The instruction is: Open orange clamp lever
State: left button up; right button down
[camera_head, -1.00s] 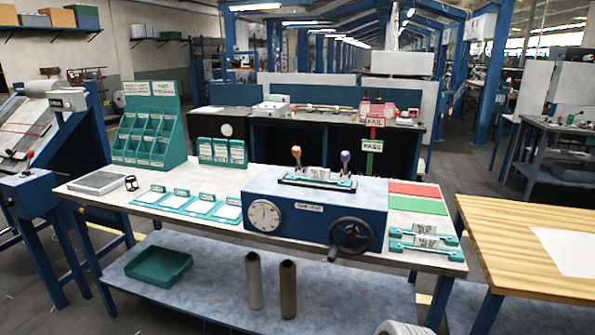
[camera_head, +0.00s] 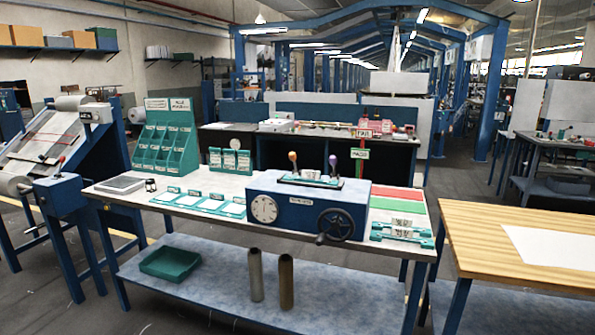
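The orange clamp lever (camera_head: 292,158) stands upright at the left end of the teal fixture (camera_head: 310,181) on top of the blue machine box (camera_head: 305,205). A purple-knobbed lever (camera_head: 333,162) stands at the fixture's right end. Between them is a small white labelled piece. The box's front carries a round dial (camera_head: 264,209) and a black handwheel (camera_head: 336,225). The box sits on the workbench, some distance ahead of me. Neither of my grippers is in view.
The workbench (camera_head: 160,197) also holds a teal bin rack (camera_head: 166,140), teal label trays and red and green pads. Teal bars (camera_head: 402,233) lie at its right end. A wooden table (camera_head: 500,245) stands close at right. Grey floor shows between the stands.

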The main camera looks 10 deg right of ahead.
aim_at(293, 155)
jog(key=u, duration=0.5)
jog(key=i, duration=1.4)
jog(key=z, duration=0.5)
